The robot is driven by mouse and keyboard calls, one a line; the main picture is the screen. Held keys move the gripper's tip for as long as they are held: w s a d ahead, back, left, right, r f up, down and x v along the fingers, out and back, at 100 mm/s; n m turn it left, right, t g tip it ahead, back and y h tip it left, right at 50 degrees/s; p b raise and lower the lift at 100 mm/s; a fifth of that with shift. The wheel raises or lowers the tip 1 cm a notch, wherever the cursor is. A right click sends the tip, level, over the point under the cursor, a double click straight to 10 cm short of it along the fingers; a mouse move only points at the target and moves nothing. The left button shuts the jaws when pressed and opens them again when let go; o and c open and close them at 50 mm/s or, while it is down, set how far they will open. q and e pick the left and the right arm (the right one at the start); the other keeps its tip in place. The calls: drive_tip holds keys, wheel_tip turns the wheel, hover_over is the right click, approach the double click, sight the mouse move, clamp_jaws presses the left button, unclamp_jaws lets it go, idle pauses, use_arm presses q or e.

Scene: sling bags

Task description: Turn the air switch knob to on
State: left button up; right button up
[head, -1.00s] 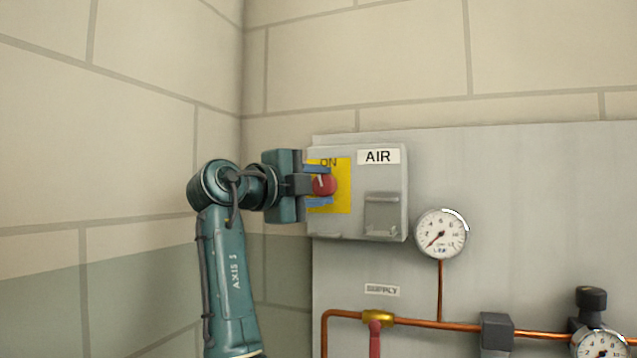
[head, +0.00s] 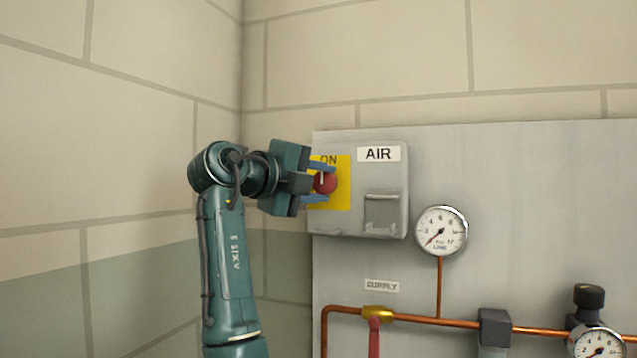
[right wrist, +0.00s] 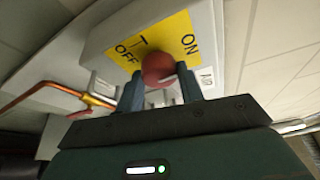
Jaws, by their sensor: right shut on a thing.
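The air switch is a grey box (head: 398,218) with a white AIR label (head: 379,154) and a yellow plate (head: 343,200) reading ON at its top in the head view. A red round knob (head: 327,184) with a white mark sits on the plate. The mark looks upright, toward ON. My right gripper (head: 319,184) is shut on the knob, one blue finger above and one below it. In the right wrist view the knob (right wrist: 157,68) sits between the fingers, with OFF and ON printed on the plate (right wrist: 165,37). My left gripper is not in view.
A grey hinged-looking cover (head: 382,213) is on the box, right of the plate. A gauge (head: 441,231), a copper pipe (head: 450,321) and a red-handled valve (head: 374,335) are on the grey panel (head: 520,200). A tiled wall corner is close on the left.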

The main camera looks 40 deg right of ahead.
drive_tip(key=o, duration=0.8)
drive_tip(key=shift+o, duration=1)
drive_tip(key=s+a+r+b, duration=0.1)
drive_tip(key=a, duration=1.2)
drive_tip(key=shift+s+b, duration=0.15)
drive_tip(key=shift+b, duration=0.15)
drive_tip(key=shift+r, duration=0.1)
